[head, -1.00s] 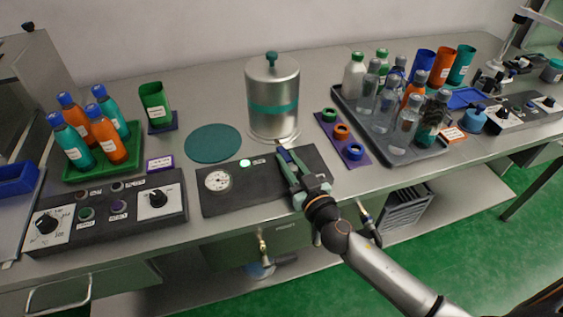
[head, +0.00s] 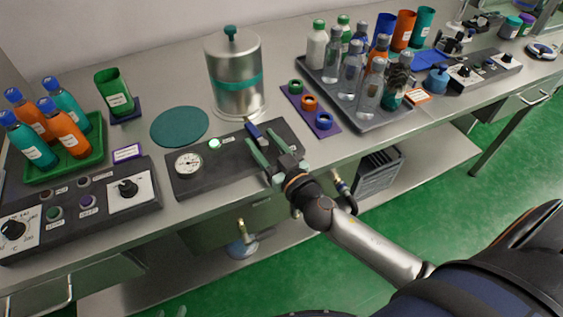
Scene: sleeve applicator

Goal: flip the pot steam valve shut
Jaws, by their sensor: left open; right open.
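The steel pot (head: 222,98) with a teal band and teal lid knob stands upright behind a dark control panel (head: 208,168). The panel carries a round white gauge (head: 188,164), a lit green lamp (head: 214,143) and, at its right part, a small blue lever (head: 252,129), which looks like the steam valve handle. My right gripper (head: 259,137) is open over the panel's right part, with its green fingers pointing at the lever. The lever shows near the fingertips; I cannot tell whether they touch it. Its lower mount is partly hidden by the fingers. My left gripper is not in view.
A purple mat with green, orange and blue rings (head: 309,103) and a grey bottle tray (head: 384,122) stand to the right. A teal disc (head: 180,126) lies left of the pot. A knob panel (head: 80,212) and green bottle tray (head: 92,160) are further left.

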